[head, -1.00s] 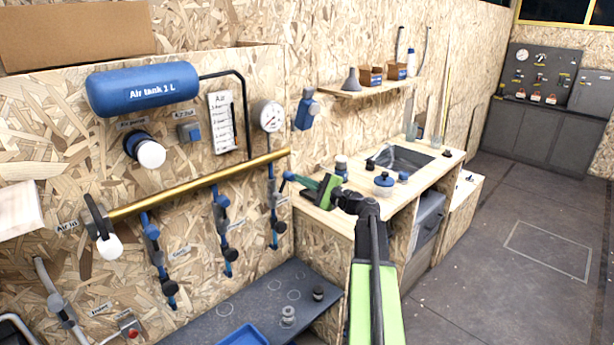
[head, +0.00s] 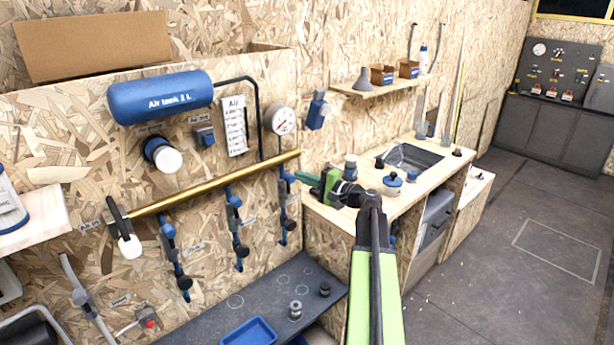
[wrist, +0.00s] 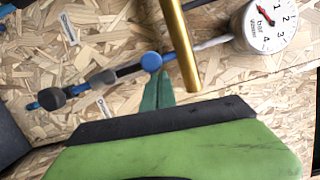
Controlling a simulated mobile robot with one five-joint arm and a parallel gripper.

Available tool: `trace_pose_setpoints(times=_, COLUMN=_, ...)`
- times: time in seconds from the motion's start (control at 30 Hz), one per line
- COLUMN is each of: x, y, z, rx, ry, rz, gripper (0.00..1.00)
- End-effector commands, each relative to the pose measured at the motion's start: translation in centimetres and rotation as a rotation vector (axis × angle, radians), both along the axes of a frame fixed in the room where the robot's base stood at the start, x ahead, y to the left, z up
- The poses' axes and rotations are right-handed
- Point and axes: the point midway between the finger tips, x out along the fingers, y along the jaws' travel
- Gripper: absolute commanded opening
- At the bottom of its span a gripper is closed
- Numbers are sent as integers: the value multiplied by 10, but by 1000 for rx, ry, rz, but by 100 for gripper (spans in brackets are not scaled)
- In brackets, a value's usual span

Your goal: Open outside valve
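Three blue valves hang below the brass pipe (head: 215,184): a left one (head: 172,262), a middle one (head: 236,225) and a right one (head: 286,215). Their small labels are too blurred to read surely, so I cannot tell which is the outside valve. My gripper (head: 297,176) points left toward the right valve. In the wrist view its green fingers (wrist: 158,88) are together and look shut on nothing. Their tips are just beside a blue fitting (wrist: 151,62) of a valve line with dark grips, close to the brass pipe. I cannot tell whether they touch.
A pressure gauge (head: 281,120) sits above the right valve and a blue air tank (head: 160,95) to the left. The wooden worktop (head: 342,210) with a sink lies under my arm. A dark shelf (head: 215,310) holds a blue tray. The floor at right is clear.

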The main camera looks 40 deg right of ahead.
Motion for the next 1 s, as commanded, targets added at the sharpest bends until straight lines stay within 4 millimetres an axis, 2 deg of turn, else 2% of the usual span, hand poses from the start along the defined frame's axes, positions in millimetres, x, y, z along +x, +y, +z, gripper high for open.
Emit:
trace_pose_setpoints(times=0.53, x=-2, y=-6, z=0, rx=2, ry=0, rz=2, gripper=0)
trace_pose_setpoints(times=0.67, x=2, y=-28, z=0, rx=2, ry=0, rz=2, gripper=0)
trace_pose_setpoints(times=0.73, x=6, y=-46, z=-1, rx=3, ry=0, rz=3, gripper=0)
trace_pose_setpoints(times=0.8, x=-22, y=-50, z=0, rx=3, ry=0, rz=-2, gripper=0)
trace_pose_setpoints(times=1.0, x=-77, y=-70, z=0, rx=3, ry=1, rz=-5, gripper=0)
